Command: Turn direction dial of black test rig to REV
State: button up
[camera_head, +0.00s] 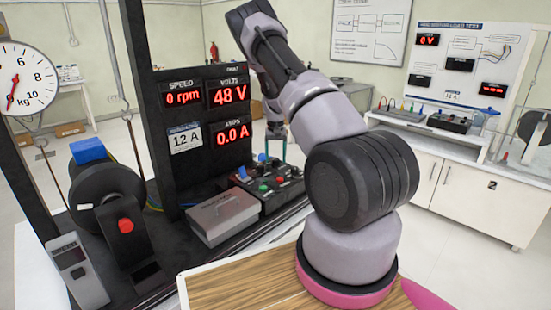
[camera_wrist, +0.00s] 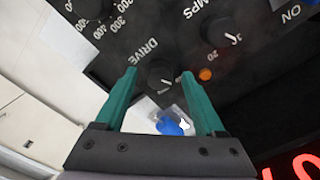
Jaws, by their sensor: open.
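The black test rig (camera_head: 157,125) stands left of centre in the head view, with red displays of 0 rpm, 48 V and 0.0 A. Its black control box (camera_head: 270,197) carries several coloured knobs and buttons. My gripper (camera_head: 276,153) is over the back of this box, fingers pointing down. In the wrist view my gripper (camera_wrist: 159,75) is open, its green fingertips on either side of a black dial (camera_wrist: 160,78) beside the word DRIVE. I cannot tell whether they touch it. No REV mark is legible, and the dial's setting is unclear.
Another dial (camera_wrist: 221,30) marked AMPS and an orange lamp (camera_wrist: 205,74) are close to the right finger. A blue part (camera_wrist: 170,126) shows between the fingers. A grey box (camera_head: 224,217) sits left of the control box; a hanging scale (camera_head: 22,78) is at far left.

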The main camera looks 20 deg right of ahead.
jog(key=shift+f, duration=0.15)
grip_shut()
jog(key=shift+m, duration=0.4)
jog(key=m, duration=0.5)
jog(key=shift+m, duration=0.3)
jog(key=m, duration=0.5)
jog(key=shift+m, duration=0.4)
grip_release()
